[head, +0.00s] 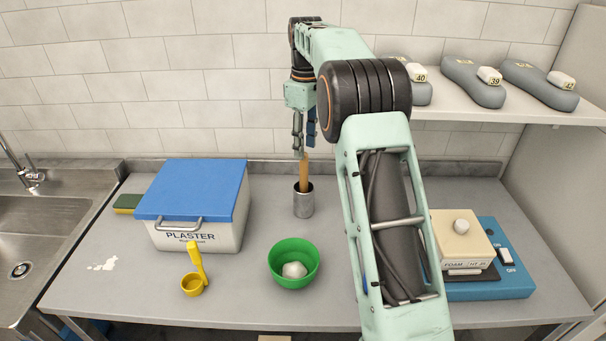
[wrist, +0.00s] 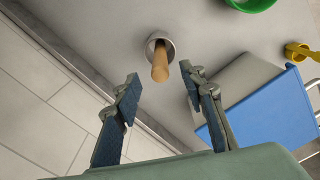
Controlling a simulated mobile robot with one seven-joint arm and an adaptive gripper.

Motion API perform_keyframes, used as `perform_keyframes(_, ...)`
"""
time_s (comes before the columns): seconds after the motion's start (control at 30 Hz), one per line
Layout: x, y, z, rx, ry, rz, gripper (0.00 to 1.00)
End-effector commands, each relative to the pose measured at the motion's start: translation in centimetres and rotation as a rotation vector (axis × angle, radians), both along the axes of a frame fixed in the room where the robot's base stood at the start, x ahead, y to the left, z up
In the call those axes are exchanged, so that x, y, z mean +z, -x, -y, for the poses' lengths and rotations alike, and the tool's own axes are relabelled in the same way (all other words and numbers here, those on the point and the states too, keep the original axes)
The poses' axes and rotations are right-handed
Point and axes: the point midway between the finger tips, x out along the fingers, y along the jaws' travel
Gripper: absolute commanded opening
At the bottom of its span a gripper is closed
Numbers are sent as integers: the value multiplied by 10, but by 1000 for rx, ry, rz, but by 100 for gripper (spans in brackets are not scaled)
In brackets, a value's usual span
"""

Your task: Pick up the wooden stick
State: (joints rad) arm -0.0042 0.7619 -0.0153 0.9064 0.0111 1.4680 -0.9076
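The wooden stick (head: 304,172) stands in a metal cup (head: 303,203) on the counter, behind the green bowl. In the wrist view the stick (wrist: 160,66) points up out of the cup (wrist: 151,42), towards the camera. My gripper (head: 304,150) is above the cup, pointing down, at the stick's upper end. In the wrist view my gripper (wrist: 158,82) is open, with one finger to each side of the stick's end and a gap to each finger. The stick's lower part is hidden inside the cup.
A plaster box (head: 195,235) with a blue lid stands left of the cup. A yellow scoop (head: 194,284) and a green bowl (head: 294,272) with a white lump are in front. A blue device (head: 500,290) stands right. A shelf (head: 560,113) with insole forms hangs at upper right.

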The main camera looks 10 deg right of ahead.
Motion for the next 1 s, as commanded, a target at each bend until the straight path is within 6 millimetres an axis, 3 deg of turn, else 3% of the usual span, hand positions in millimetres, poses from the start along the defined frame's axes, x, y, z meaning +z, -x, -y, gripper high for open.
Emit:
perform_keyframes(0.3, -47, 1, 1, 3, 1, -10, 38)
perform_keyframes(0.57, -67, -1, -1, 3, 1, -8, 38)
perform_keyframes(0.8, -102, -4, -2, 2, 1, -8, 38)
perform_keyframes(1.0, -109, -4, -2, 2, 0, -4, 38)
